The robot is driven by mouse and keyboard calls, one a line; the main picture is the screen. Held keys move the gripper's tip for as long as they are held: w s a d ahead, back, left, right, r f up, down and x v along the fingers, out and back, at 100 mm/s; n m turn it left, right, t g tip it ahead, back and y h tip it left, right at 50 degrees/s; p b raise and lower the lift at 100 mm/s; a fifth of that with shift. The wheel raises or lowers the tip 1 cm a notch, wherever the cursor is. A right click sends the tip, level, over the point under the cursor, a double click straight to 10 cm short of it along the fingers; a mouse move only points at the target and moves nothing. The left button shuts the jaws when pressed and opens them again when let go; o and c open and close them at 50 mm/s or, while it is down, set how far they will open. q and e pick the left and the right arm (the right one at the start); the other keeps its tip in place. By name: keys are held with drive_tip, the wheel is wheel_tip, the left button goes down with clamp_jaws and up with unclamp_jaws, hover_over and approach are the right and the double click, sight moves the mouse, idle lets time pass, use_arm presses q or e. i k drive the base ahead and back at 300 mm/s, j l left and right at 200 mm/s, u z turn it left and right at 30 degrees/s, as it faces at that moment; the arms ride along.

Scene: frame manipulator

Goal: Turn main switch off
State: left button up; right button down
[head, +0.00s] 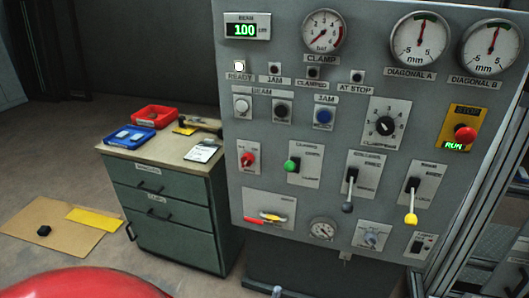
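A grey control panel (340,185) fills the right half of the head view. Its labels are partly too small to read, so I cannot tell for certain which control is the main switch. A small red rotary switch (247,159) sits on a white plate at the panel's left. Below it, another plate carries a red and yellow handle (270,217) lying roughly level. A red stop button (465,133) is on a yellow plate at the right, above a lit green "RUN" display (454,146). Neither of my grippers is in view.
A drawer cabinet (172,205) with red and blue trays stands left. Cardboard (50,232) lies on the floor.

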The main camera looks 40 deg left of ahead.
sight(247, 159)
drive_tip(key=u, duration=1.25)
drive_tip(key=i+j, duration=0.1)
drive_tip(key=j, duration=0.25)
drive_tip(key=i+j, duration=0.1)
drive_tip(key=j, duration=0.2)
drive_tip(key=i+j+z, duration=0.1)
drive_tip(key=j, duration=0.25)
drive_tip(key=i+j, duration=0.1)
drive_tip(key=j, duration=0.25)
